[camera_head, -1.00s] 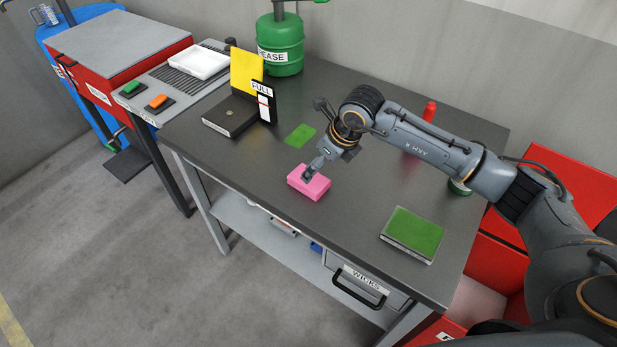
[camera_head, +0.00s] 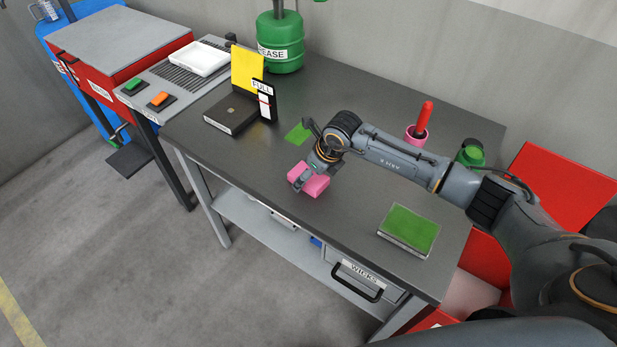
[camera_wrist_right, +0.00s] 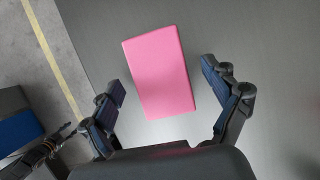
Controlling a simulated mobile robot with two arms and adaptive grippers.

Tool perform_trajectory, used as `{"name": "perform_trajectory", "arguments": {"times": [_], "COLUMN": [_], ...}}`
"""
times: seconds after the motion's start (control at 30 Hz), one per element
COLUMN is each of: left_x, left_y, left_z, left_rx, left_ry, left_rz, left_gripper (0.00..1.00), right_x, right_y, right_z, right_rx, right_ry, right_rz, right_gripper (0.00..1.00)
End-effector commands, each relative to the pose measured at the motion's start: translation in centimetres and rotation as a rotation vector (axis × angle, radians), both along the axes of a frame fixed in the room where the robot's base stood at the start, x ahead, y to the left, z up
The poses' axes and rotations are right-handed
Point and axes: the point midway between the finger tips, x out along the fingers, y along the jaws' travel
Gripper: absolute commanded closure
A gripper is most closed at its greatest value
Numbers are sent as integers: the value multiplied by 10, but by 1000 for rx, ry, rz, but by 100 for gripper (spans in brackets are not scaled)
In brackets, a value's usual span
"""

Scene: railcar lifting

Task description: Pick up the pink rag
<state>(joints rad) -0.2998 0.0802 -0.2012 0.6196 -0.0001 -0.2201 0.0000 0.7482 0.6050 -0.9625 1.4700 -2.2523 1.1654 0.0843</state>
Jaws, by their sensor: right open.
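The pink rag (camera_head: 316,184) is a flat rectangular block lying on the dark workbench top near its front edge. In the right wrist view the rag (camera_wrist_right: 160,72) lies between and slightly beyond the fingertips, with its near end between the fingers. My right gripper (camera_head: 302,180) is over the rag and hides part of it. In the wrist view its two fingers (camera_wrist_right: 165,90) are spread on either side of the rag, with gaps on both sides. It holds nothing.
A green patch (camera_head: 298,134) lies behind the rag.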

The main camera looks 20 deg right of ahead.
Motion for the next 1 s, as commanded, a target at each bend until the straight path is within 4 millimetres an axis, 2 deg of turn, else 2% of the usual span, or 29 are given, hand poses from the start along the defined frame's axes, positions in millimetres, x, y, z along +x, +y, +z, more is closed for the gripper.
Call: {"name": "perform_trajectory", "arguments": {"times": [0.8, 0.87, 1.0], "left_x": [1, 1, 1], "left_y": [0, 0, 0], "left_z": [-7, -7, -7], "left_rx": [0, 0, 0], "left_ry": [-1, -1, -1], "left_rz": [2, 2, 2], "left_gripper": [60, 60, 60], "right_x": [0, 0, 0], "right_y": [0, 0, 0], "right_z": [-4, -4, -4], "right_rx": [0, 0, 0], "right_ry": [0, 0, 0], "right_rz": [-1, -1, -1], "right_gripper": [12, 22, 51]}}
